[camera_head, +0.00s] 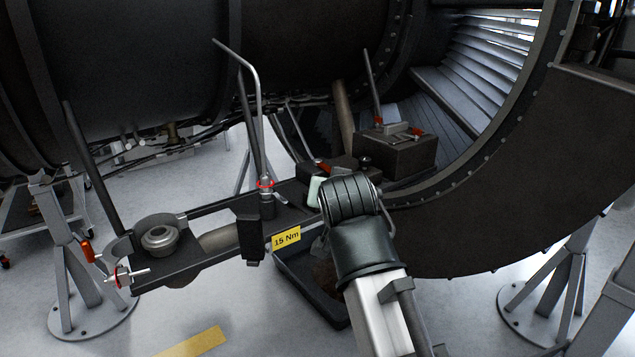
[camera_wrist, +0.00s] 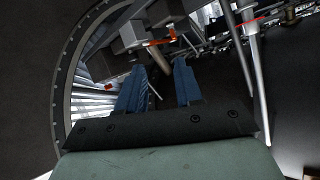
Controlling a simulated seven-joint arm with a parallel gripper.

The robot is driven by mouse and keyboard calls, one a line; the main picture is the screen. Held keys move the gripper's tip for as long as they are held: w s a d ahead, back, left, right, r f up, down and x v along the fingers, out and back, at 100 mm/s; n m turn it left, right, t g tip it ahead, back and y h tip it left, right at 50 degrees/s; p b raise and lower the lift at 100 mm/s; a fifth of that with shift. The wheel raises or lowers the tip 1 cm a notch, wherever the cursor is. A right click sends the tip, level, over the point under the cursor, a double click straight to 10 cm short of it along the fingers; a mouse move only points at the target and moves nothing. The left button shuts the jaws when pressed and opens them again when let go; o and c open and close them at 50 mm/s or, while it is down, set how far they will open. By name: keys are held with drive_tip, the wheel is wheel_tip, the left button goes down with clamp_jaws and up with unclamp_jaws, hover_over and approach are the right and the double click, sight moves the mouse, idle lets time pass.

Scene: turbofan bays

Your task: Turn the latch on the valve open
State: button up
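My gripper (camera_wrist: 159,66) shows in the wrist view as two blue fingers held apart, with nothing between them. In the head view my wrist covers the fingers; only a pale green part of the gripper (camera_head: 315,190) shows. A red-orange lever (camera_wrist: 158,41), which looks like the valve latch, lies just beyond the fingertips in the wrist view, apart from them. It sits beside a grey block (camera_wrist: 131,34). In the head view a small red lever (camera_head: 322,166) by a dark block, just beyond my gripper, seems to be the same one. I cannot tell its exact angle.
A dark box (camera_head: 395,155) with red levers stands to the right. A bent metal rod (camera_head: 256,90) with a red ring (camera_head: 265,184) rises left of my wrist. A bracket with a yellow "15 Nm" label (camera_head: 286,238) extends left. The engine casing (camera_head: 510,190) curves close on the right.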

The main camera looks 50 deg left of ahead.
drive_tip(key=w+a+f+n, duration=0.1)
drive_tip(key=a, duration=0.3)
drive_tip(key=w+a+f+n, duration=0.1)
drive_tip(key=w+a+f, duration=0.1)
drive_tip(key=a, duration=0.2)
drive_tip(key=w+a+f+n, duration=0.1)
drive_tip(key=w+a, duration=0.1)
drive_tip(key=a, duration=0.2)
drive_tip(key=shift+w+f+y, duration=0.2)
drive_tip(key=shift+f+y, duration=0.05)
drive_tip(key=shift+y, duration=0.15)
drive_tip(key=shift+c, duration=0.5)
clamp_jaws()
